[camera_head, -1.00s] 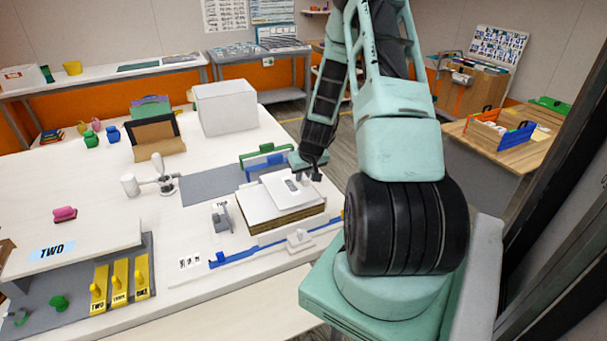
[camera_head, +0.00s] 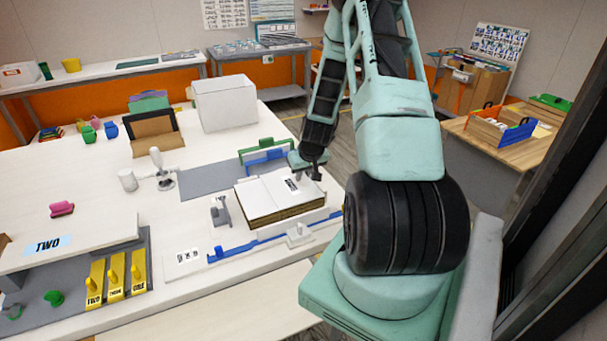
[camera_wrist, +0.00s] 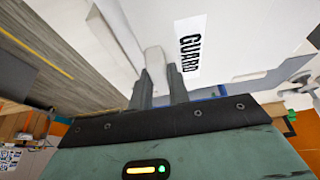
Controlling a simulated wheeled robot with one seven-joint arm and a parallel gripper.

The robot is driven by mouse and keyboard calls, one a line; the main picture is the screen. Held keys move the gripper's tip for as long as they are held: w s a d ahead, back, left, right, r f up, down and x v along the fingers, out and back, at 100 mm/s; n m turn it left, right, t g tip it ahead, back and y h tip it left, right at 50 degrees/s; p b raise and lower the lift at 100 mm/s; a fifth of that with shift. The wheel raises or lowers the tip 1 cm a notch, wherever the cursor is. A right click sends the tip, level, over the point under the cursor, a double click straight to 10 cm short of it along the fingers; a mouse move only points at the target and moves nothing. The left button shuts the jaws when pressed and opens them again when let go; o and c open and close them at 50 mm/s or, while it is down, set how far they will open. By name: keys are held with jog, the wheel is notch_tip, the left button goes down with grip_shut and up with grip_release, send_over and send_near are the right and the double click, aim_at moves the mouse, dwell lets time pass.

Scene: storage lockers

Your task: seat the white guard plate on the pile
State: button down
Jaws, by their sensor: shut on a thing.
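The white guard plate (camera_head: 279,188), labelled GUARD, lies over the top of the pile (camera_head: 280,214) and looks level with it. The pile has white top sheets and brown layered edges. In the wrist view the plate (camera_wrist: 228,35) shows large, with its black-lettered label beside the fingers. My gripper (camera_head: 313,172) is at the plate's right side. In the wrist view my gripper (camera_wrist: 160,82) is shut on the plate's narrow white tab. I cannot tell whether any gap is left between plate and pile.
A blue bar (camera_head: 262,243) runs along the pile's front. A grey clamp (camera_head: 220,212) stands at its left. Green and blue frames (camera_head: 263,149) stand behind it. A white box (camera_head: 225,103) is farther back. The grey mat (camera_head: 205,182) is clear.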

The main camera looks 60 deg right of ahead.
jog(key=c, duration=1.3)
grip_release()
jog(key=shift+o, duration=0.2)
jog(key=b+v, duration=0.2)
jog(key=v, duration=1.5)
jog(key=shift+r+b, duration=0.2)
jog(key=shift+b, duration=0.1)
